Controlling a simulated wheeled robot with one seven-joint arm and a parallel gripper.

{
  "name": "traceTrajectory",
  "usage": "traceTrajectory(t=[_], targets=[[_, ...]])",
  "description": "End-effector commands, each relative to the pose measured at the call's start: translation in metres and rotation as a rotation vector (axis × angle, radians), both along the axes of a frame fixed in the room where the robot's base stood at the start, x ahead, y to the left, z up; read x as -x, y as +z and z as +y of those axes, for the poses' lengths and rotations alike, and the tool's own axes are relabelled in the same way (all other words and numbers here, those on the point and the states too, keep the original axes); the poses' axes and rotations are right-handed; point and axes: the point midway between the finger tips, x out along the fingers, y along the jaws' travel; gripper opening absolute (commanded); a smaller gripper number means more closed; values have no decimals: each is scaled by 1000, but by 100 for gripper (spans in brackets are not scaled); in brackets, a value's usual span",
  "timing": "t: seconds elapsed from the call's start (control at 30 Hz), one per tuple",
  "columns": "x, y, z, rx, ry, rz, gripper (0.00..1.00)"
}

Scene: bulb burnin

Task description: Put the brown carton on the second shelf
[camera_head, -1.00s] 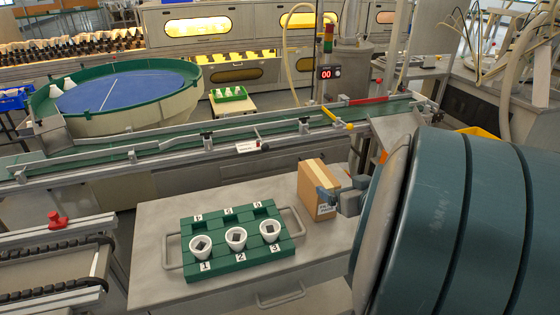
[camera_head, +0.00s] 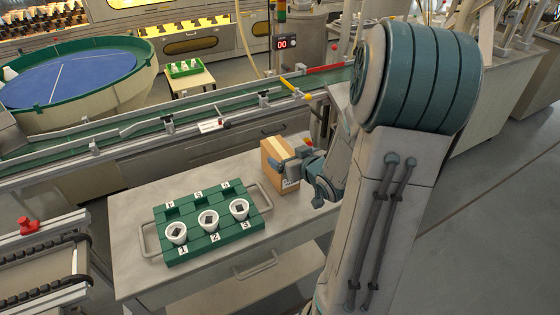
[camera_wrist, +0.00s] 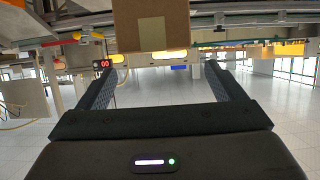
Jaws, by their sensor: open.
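The brown carton (camera_head: 277,172) stands upright at the right end of the grey cart top (camera_head: 135,210), with a pale label low on its side. My gripper (camera_head: 291,161) is open at the carton's right side, with one finger overlapping the carton in the head view. In the wrist view, the carton (camera_wrist: 152,30) is at the top centre, ahead of and between the spread fingers of my gripper (camera_wrist: 158,69). Whether the fingers touch it I cannot tell. A lower shelf (camera_head: 205,293) shows under the cart top; I cannot tell whether it is the second shelf.
A green tray (camera_head: 218,237) with three white cups stands left of the carton on the cart. A handle (camera_head: 262,196) lies between tray and carton. The conveyor (camera_head: 130,133) runs behind the cart. Open floor (camera_head: 480,220) lies to the right.

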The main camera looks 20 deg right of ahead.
Motion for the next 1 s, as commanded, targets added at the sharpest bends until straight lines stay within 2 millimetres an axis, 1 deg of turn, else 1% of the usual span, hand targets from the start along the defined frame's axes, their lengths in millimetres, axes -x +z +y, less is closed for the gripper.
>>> traceTrajectory(t=[0.03,0.27,0.6,0.73,0.93,0.97,1.0], targets=[[-5,-4,1,-1,2,0,89],[-16,-9,1,-2,1,1,89],[-52,-26,-1,-1,2,0,89],[-57,-28,-1,0,1,0,89],[-57,-28,-1,0,1,0,89],[-57,-28,-1,0,1,0,81],[-57,-28,-1,0,0,0,70]])
